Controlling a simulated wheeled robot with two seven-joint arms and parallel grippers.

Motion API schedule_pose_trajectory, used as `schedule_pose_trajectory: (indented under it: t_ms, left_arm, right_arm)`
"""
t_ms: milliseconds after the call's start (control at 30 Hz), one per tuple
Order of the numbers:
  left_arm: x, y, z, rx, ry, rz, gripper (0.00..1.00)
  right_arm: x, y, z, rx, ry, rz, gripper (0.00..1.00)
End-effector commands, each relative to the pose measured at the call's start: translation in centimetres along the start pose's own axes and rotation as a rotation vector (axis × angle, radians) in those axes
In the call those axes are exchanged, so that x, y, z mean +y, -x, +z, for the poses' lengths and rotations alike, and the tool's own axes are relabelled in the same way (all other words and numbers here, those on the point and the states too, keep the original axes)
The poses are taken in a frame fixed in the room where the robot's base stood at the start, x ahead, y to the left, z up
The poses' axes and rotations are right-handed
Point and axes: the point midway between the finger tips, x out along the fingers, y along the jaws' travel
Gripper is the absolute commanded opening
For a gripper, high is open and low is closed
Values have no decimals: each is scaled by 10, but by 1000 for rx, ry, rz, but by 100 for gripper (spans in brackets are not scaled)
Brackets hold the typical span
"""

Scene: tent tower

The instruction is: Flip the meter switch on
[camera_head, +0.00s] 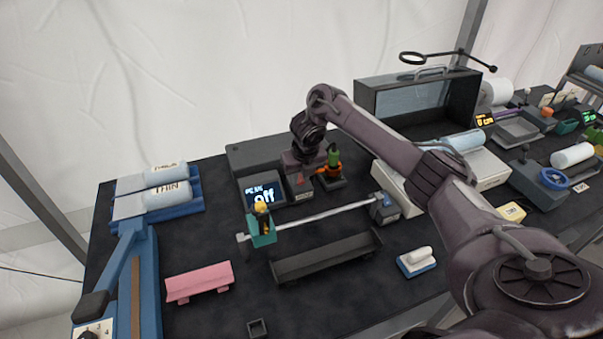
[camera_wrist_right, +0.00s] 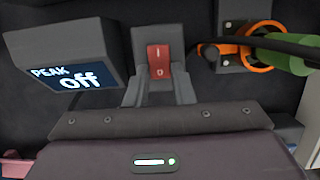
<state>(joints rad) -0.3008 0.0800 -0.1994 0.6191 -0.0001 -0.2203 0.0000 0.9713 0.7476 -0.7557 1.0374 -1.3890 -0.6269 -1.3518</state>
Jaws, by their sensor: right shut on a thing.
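The meter (camera_head: 264,192) is a dark box whose lit screen reads "off"; in the right wrist view the screen (camera_wrist_right: 72,78) reads "PEAK off". Right of it is the switch, a red rocker (camera_wrist_right: 158,62) marked with a line at the top and a circle at the bottom, on a grey housing (camera_wrist_right: 153,41). In the head view the switch housing (camera_head: 304,194) is partly hidden by my right gripper (camera_head: 300,168). In the wrist view my right gripper (camera_wrist_right: 158,90) has its two fingers on either side of the housing, below the rocker, shut on it. My left gripper is out of view.
An orange clamp with a green handle (camera_head: 333,159) stands close to the right of the switch; it also shows in the wrist view (camera_wrist_right: 262,45). A rod on a teal stand (camera_head: 262,232) lies in front.

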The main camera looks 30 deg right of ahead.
Motion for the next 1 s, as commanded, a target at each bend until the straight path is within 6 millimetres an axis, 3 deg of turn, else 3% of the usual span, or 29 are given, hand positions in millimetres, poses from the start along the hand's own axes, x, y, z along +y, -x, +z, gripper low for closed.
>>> schedule_pose_trajectory:
  t_ms: [500, 1000]
  left_arm:
    - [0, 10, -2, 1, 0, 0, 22]
    - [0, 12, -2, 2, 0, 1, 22]
  right_arm:
    - [4, -3, 7, 197, 1, 5, 0]
    - [1, 1, 7, 249, 2, 1, 0]
